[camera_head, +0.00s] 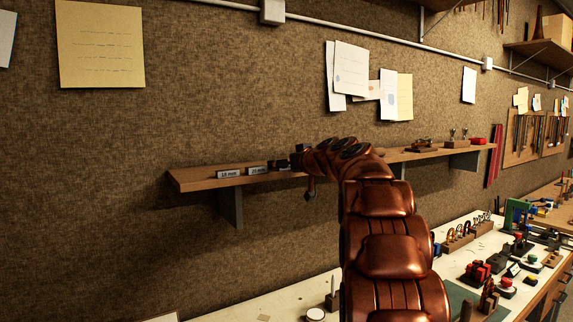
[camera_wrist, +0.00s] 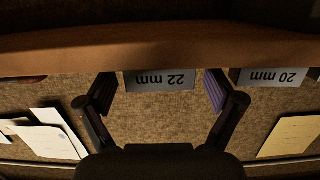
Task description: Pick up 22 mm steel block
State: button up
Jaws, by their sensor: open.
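The 22 mm steel block (camera_wrist: 160,79) shows as a grey face marked "22 mm", upside down in the wrist view, against the wooden shelf (camera_wrist: 150,45). My gripper (camera_wrist: 159,90) is open, with one dark finger on each side of the block. Gaps show between both fingers and the block, wider on the right. No hold on it is visible. In the head view my gripper (camera_head: 281,165) is at the shelf (camera_head: 205,182), just right of the 20 mm block. The 22 mm block cannot be made out there, behind my gripper and arm.
The 20 mm block (camera_head: 257,170) stands close beside my gripper, and also shows in the wrist view (camera_wrist: 272,77). The 18 mm block (camera_head: 229,173) is farther left. A red item (camera_head: 477,141) lies at the shelf's right end. A cluttered workbench (camera_head: 275,307) lies below.

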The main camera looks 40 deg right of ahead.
jog(key=shift+c, duration=0.2)
jog(key=c, duration=1.3)
jog(key=shift+c, duration=0.2)
jog(key=shift+r, duration=0.1)
